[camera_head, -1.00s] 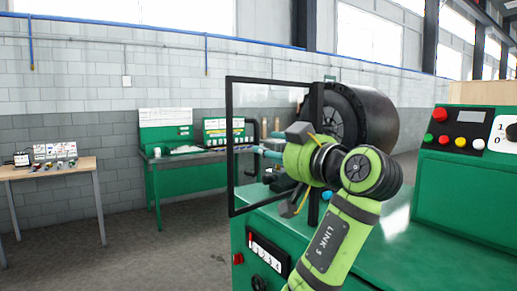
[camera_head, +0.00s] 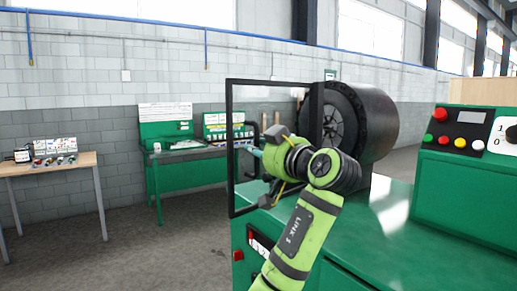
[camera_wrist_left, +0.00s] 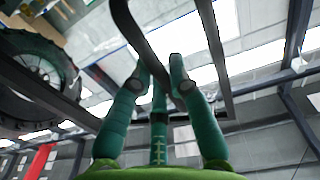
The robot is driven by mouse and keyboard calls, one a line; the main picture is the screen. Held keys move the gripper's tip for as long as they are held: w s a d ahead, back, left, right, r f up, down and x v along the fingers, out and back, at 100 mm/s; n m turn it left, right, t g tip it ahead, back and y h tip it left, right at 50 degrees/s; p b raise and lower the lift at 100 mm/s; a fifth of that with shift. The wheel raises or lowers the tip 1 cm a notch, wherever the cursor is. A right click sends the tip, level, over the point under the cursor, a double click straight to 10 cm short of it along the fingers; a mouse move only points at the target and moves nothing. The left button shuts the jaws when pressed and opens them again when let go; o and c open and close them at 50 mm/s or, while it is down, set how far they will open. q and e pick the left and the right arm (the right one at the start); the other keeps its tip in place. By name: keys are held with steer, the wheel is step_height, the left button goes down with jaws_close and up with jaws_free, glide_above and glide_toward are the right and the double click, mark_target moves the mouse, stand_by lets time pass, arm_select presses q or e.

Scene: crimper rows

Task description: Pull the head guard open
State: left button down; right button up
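The head guard (camera_head: 230,185) is a clear panel in a black frame, standing upright beside the crimper head (camera_head: 345,125) on the green machine. A dark curved handle (camera_wrist_left: 128,25) crosses the left wrist view. In the head view the left gripper (camera_head: 256,152) is at the guard's left part, and the contact is small and partly hidden there. My right gripper is not in view.
A control panel (camera_head: 465,130) with coloured buttons stands at the right. A green bench (camera_head: 185,175) is behind the guard, and a wooden table (camera_head: 45,165) is at the far left. The floor (camera_head: 150,250) left of the machine is clear.

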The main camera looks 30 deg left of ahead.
mark_target(241, 144)
arm_select(q)
steer(key=shift+a+f+m+t+h+b, duration=0.15)
steer(key=shift+a+m+t+b, duration=0.2)
steer(key=shift+a, duration=0.3)
steer(key=shift+a+m+t+h+b, duration=0.15)
steer(key=shift+a+t+b, duration=0.25)
steer(key=shift+a, duration=0.2)
steer(key=x, duration=0.3)
steer(key=shift+s+a, duration=0.25)
steer(key=c, duration=1.1)
jaws_free()
steer(key=shift+c, duration=0.2)
